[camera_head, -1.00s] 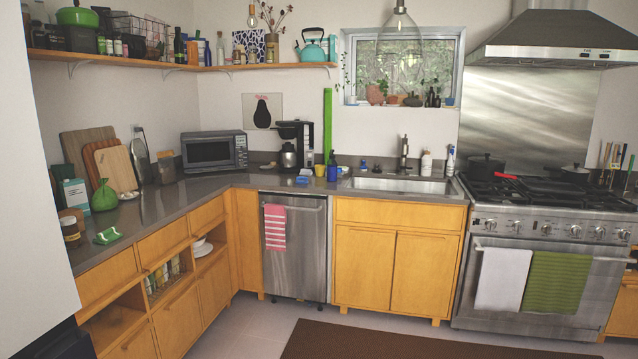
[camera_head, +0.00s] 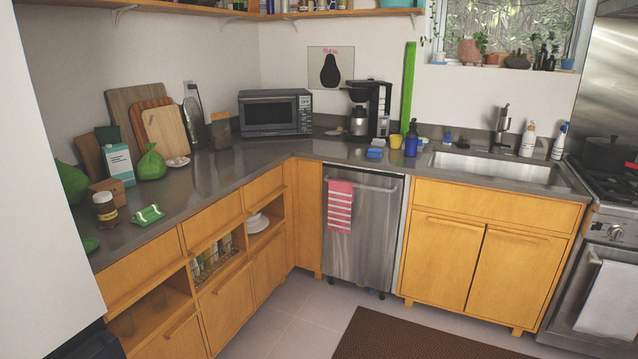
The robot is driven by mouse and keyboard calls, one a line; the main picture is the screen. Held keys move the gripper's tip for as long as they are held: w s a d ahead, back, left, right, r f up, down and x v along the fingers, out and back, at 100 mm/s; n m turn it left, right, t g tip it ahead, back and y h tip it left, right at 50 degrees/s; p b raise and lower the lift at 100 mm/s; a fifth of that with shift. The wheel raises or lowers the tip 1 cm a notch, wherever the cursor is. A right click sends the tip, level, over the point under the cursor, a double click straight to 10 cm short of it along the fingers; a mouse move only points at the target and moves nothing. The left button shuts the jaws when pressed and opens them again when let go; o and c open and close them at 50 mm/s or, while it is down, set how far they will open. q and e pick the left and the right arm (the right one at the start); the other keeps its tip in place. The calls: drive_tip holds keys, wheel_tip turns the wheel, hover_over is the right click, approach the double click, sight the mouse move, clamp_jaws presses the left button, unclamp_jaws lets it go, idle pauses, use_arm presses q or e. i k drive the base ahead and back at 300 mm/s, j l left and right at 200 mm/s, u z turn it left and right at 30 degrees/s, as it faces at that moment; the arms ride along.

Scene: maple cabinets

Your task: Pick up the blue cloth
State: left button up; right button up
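A red and white striped cloth (camera_head: 340,205) hangs on the dishwasher handle. Neither of my grippers shows in the head view.
The counter (camera_head: 215,178) holds a microwave (camera_head: 275,113), coffee maker (camera_head: 368,108), blue cup (camera_head: 411,145), cutting boards (camera_head: 165,132), a green bag (camera_head: 151,163) and a jar (camera_head: 105,209). The sink (camera_head: 497,169) is at right. A brown rug (camera_head: 415,336) lies on clear floor.

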sight(372, 153)
drive_tip(key=i+l, duration=0.1)
drive_tip(key=i, duration=2.55)
drive_tip(key=j+u, duration=0.05)
drive_tip(key=j, duration=0.05)
